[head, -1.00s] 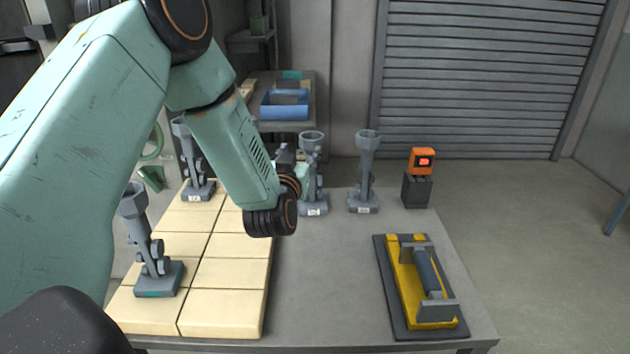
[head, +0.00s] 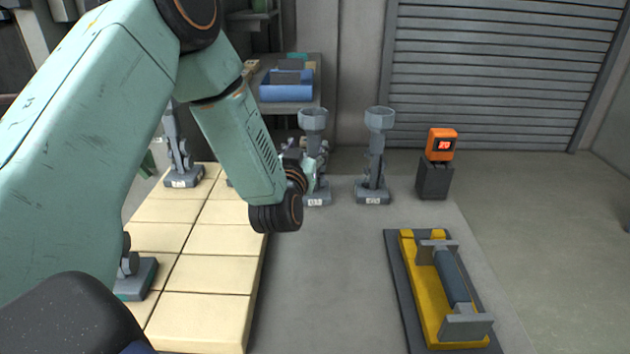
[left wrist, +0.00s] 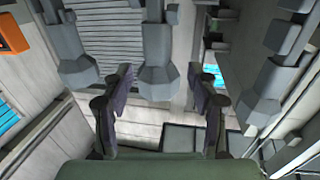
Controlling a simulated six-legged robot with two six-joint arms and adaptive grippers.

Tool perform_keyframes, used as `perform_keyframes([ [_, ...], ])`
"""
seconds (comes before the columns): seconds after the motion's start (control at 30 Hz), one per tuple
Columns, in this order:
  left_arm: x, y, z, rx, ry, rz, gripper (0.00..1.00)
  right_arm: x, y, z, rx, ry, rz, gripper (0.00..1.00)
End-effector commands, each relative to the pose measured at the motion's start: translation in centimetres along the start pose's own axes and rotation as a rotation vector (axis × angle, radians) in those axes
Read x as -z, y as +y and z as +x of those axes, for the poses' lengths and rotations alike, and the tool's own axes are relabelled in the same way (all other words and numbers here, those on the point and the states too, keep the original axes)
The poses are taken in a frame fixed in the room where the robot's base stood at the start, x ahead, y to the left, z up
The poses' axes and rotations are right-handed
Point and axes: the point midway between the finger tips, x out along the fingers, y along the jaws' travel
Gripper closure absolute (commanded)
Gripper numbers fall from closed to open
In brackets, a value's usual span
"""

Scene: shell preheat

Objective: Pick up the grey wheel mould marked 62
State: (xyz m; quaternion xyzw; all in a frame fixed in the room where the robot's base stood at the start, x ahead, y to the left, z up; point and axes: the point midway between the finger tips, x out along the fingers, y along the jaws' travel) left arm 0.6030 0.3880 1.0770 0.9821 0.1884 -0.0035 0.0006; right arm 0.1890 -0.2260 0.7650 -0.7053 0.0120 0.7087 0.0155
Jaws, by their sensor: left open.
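Several grey wheel moulds stand upright in the head view, each a cup on a stem with a base and a small label. One mould (head: 314,125) stands at the centre, partly hidden by my left gripper (head: 307,163). Another mould (head: 376,160) stands to its right. A third mould (head: 182,160) stands at the back left. The labels are too small to read surely, so I cannot tell which is 62. In the left wrist view my left gripper (left wrist: 159,90) is open and empty, with a mould (left wrist: 157,80) showing in the gap between its fingers. My right gripper is out of view.
Cream tiles (head: 205,310) cover the table's left side, where a mould base (head: 138,280) shows behind my arm. A yellow fixture (head: 430,300) lies at front right. An orange display (head: 441,145) stands at back right. The grey tabletop (head: 320,290) is clear in the middle.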

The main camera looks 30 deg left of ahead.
Motion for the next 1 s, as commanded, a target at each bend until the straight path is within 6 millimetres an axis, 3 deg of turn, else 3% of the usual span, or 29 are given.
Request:
perform_keyframes([
  [0.03,-1.2,0.0,-0.1,0.000,0.000,0.000,0.41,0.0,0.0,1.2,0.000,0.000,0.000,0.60],
  [0.13,-2.1,0.0,-0.2,0.000,0.001,0.000,0.41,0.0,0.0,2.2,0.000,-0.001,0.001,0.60],
  [0.37,-2.4,0.0,0.4,0.000,0.003,0.000,0.41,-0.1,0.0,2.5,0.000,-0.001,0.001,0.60],
  [1.0,-2.2,0.4,7.6,0.000,0.002,0.001,0.41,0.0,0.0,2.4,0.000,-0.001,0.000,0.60],
])
